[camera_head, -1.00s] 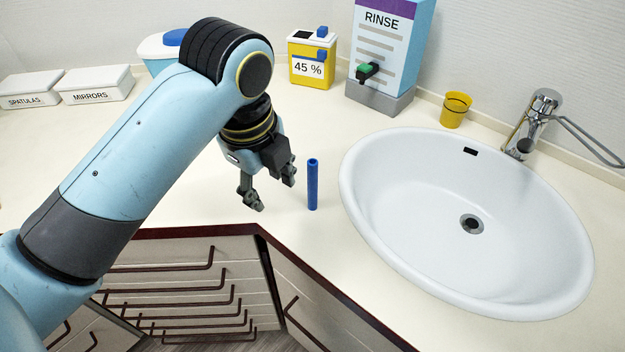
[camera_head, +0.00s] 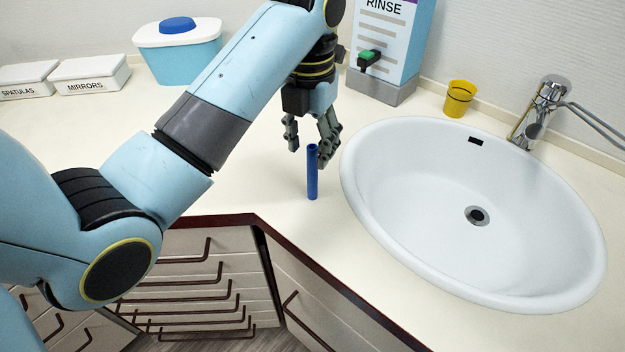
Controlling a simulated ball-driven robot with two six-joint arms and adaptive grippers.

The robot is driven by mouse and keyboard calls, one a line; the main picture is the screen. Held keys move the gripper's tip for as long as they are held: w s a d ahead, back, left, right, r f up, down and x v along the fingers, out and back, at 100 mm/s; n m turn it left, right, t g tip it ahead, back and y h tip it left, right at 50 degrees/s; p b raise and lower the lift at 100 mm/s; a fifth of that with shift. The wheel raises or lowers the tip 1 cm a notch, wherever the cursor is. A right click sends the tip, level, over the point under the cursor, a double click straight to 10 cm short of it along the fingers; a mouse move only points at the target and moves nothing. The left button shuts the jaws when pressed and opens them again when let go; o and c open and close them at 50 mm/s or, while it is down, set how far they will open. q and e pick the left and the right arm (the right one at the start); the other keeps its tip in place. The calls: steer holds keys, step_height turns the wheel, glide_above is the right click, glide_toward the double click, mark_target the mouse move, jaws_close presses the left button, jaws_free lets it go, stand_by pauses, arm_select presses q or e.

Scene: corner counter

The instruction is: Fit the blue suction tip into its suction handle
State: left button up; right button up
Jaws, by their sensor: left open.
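The blue suction tip (camera_head: 312,178) is a slim blue tube standing upright on the cream counter, left of the sink. My left gripper (camera_head: 309,147) is open, with its fingers pointing down around the height of the tube's top. One finger is left of the tube and the other is close behind or beside its upper end; I cannot tell whether they touch. I see no suction handle in this view. My right gripper is not in view.
A white sink (camera_head: 400,250) with a chrome faucet (camera_head: 541,110) fills the right. A yellow cup (camera_head: 459,98), a RINSE dispenser (camera_head: 385,45), a blue tub (camera_head: 180,58) and a MIRRORS box (camera_head: 90,76) stand along the back. The counter's dark front edge (camera_head: 222,221) is near.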

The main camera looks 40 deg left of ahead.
mark_target(313, 170)
arm_select(q)
steer(key=f, duration=0.4)
steer(key=f+p, duration=0.1)
steer(key=f, duration=0.1)
steer(key=shift+w+d+f, duration=0.15)
steer(key=shift+w+f, duration=0.1)
steer(key=shift+f, duration=0.05)
steer(key=shift+c, duration=0.2)
steer(key=c, duration=0.9)
